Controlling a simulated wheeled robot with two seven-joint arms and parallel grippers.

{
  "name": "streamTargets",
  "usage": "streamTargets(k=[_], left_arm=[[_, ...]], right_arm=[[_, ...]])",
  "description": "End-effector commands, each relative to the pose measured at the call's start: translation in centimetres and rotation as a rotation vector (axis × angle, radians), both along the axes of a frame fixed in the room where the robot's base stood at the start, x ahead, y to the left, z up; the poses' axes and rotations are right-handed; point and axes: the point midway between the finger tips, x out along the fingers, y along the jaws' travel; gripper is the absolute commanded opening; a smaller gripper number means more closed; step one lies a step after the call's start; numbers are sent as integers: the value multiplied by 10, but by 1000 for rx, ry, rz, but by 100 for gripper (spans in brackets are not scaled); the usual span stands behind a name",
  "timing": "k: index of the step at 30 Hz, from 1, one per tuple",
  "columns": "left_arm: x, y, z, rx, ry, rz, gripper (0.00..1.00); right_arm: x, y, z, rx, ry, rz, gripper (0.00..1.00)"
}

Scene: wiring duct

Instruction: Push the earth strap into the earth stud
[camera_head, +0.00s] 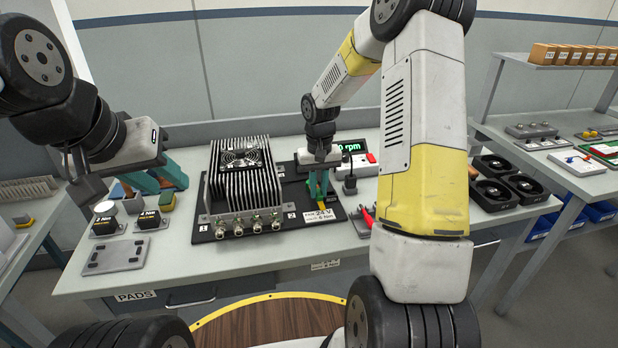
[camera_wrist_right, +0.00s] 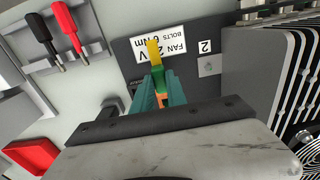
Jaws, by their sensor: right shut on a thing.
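My right gripper (camera_head: 318,192) is shut on the earth strap, a yellow and green piece, over the right part of the dark mounting plate (camera_head: 292,198). In the right wrist view the strap (camera_wrist_right: 154,52) sticks out beyond the teal fingers of that gripper (camera_wrist_right: 159,88), and its yellow end overlaps the white "FAN 24 V" label (camera_wrist_right: 172,44). I cannot make out the earth stud; whether the strap touches anything is unclear. My left gripper (camera_head: 158,182) is open and empty above the left side of the bench, its teal fingers apart.
A finned unit with a fan (camera_head: 243,175) stands left of my right gripper. Red and black screwdrivers (camera_wrist_right: 62,26) lie in a holder. Torque blocks (camera_head: 148,220) and a grey tray (camera_head: 115,257) are at the left. The front bench strip is mostly free.

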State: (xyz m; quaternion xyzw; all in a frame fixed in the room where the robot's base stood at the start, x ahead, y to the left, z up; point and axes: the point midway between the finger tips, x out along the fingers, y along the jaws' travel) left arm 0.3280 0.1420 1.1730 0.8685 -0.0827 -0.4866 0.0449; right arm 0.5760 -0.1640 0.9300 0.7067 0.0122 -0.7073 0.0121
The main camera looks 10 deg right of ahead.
Motion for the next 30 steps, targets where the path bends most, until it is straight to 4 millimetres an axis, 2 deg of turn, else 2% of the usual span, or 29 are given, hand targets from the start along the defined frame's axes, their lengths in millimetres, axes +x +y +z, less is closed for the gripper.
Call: streamTargets(k=[30], left_arm=[[0,0,0,0,0,0,36]], right_arm=[[26,1,0,0,-1,-1,0]])
